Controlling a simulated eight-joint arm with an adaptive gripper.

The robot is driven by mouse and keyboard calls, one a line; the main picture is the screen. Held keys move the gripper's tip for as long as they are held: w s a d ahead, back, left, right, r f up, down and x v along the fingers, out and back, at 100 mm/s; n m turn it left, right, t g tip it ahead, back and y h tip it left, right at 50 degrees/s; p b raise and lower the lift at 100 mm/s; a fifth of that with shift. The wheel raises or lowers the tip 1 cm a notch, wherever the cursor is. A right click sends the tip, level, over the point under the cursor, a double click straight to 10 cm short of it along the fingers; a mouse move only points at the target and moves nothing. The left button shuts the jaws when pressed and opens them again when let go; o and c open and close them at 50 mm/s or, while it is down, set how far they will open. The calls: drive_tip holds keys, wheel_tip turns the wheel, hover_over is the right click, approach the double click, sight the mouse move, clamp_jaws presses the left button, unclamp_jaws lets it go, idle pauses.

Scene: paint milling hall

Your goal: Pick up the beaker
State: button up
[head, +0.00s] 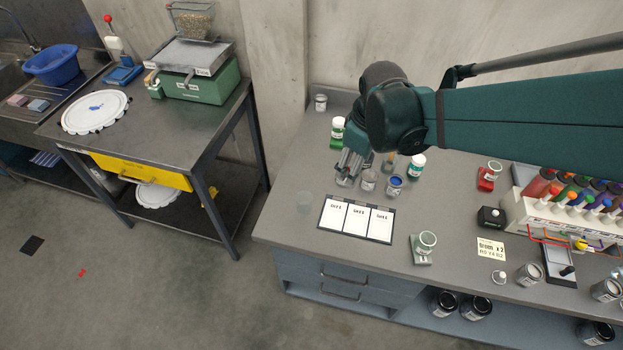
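A small grey can (369,181) and a can of blue paint (395,186) stand close to the right of the fingers.
A three-panel white card (356,219) lies in front of the gripper. A green-labelled bottle (416,165) and a green-based bottle (337,131) stand nearby. A rack of coloured bottles (560,212) fills the right. The bench's front left corner is clear.

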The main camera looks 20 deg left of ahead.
sight(304, 201)
drive_tip(key=a+f+n+g+h+b, duration=0.1)
drive_tip(key=a+f+n, duration=0.5)
drive_tip(key=a+f, duration=0.8)
drive_tip(key=shift+s+a+f+g+b, duration=0.3)
drive_tip(key=shift+s+a+g+b, duration=0.1)
drive_tip(key=shift+a+g, duration=0.15)
drive_tip(key=shift+f, duration=0.1)
drive_tip(key=shift+f, duration=1.2)
drive_tip(key=shift+f, duration=0.15)
drive_tip(key=shift+d+f, duration=0.1)
drive_tip(key=shift+f, duration=2.35)
drive_tip(key=shift+c, duration=0.5)
drive_tip(key=c, duration=0.8)
